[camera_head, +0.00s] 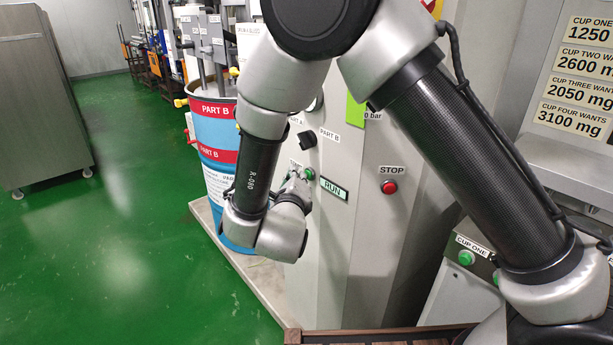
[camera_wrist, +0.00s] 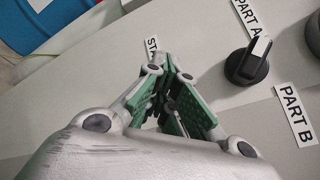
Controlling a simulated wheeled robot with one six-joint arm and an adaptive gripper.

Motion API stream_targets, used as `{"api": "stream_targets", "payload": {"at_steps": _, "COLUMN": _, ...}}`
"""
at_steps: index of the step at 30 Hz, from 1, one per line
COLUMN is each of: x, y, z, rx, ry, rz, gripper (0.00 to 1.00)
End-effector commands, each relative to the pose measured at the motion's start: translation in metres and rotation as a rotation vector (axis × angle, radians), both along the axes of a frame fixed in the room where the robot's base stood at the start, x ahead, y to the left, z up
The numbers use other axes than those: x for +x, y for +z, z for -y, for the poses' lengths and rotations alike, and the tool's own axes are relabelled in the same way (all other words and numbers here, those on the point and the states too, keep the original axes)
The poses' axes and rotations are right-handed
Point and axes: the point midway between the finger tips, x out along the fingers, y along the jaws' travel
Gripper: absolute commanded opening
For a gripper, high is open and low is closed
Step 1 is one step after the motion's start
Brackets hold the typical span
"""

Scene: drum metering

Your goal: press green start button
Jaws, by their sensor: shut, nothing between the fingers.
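The green start button (camera_head: 310,173) sits on the grey panel under a small label that my gripper partly covers. My gripper (camera_head: 302,178) is at the panel, its fingertips right at the button; I cannot tell whether they touch it. In the wrist view my gripper (camera_wrist: 169,76) points at the panel with its fingers shut and empty. The start label (camera_wrist: 152,48) shows only its first letters just beyond the fingertips. The button itself is hidden behind the fingers there.
A green RUN sign (camera_head: 334,188) is right of the button, and a red STOP button (camera_head: 389,187) lies farther right. A black knob (camera_head: 307,139) is above; it also shows in the wrist view (camera_wrist: 246,66). A blue drum (camera_head: 216,130) stands at left.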

Motion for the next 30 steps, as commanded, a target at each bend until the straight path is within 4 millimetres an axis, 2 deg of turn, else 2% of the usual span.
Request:
{"api": "stream_targets", "payload": {"at_steps": 7, "x": -0.008, "y": 0.0, "z": -0.01, "rx": 0.001, "ry": 0.001, "rz": 0.001, "gripper": 0.0}}
{"api": "stream_targets", "payload": {"at_steps": 20, "x": -0.011, "y": 0.0, "z": -0.013, "rx": 0.0, "ry": 0.001, "rz": 0.001, "gripper": 0.0}}
{"api": "stream_targets", "payload": {"at_steps": 30, "x": -0.03, "y": 0.0, "z": -0.037, "rx": 0.001, "ry": 0.002, "rz": 0.001, "gripper": 0.0}}
